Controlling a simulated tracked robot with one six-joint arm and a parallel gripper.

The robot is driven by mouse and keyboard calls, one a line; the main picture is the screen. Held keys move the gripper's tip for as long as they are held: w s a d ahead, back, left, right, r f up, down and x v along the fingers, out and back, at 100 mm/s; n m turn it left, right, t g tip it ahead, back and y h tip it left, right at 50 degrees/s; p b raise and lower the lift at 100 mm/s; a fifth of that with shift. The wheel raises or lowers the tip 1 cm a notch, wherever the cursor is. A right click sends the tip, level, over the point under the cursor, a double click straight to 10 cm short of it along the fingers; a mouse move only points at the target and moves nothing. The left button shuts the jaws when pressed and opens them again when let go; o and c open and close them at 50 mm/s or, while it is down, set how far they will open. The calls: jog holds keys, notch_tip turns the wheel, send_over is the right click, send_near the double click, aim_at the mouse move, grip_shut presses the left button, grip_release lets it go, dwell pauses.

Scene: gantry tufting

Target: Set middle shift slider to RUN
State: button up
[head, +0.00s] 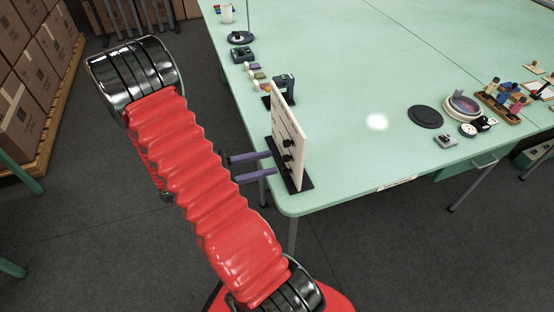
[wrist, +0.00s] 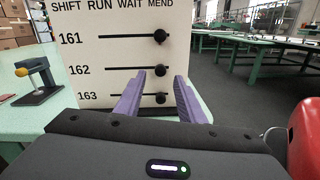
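The upright cream shift board (head: 289,125) stands on a dark base at the near-left table corner. In the wrist view the board (wrist: 125,18) shows the headings RUN, WAIT and MEND and rows 161, 162 and 163. The middle slider knob (wrist: 160,71), black on row 162, sits at its slot's right end, under MEND. The upper knob (wrist: 160,37) and lower knob (wrist: 161,98) also sit under MEND. My gripper (wrist: 160,76) is open and empty, its purple fingers on either side of the middle knob in the picture. In the head view my gripper (head: 274,162) reaches close to the board's face.
A dark stand with a yellow ball (wrist: 22,72) is left of the board. A black disc (head: 425,117), a round tin (head: 463,107) and a wooden rack of figures (head: 499,103) lie farther right. The green table's (head: 350,60) middle is clear.

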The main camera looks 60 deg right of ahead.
aim_at(287, 158)
jog(key=shift+x, duration=2)
jog(key=shift+c, duration=0.6)
grip_shut()
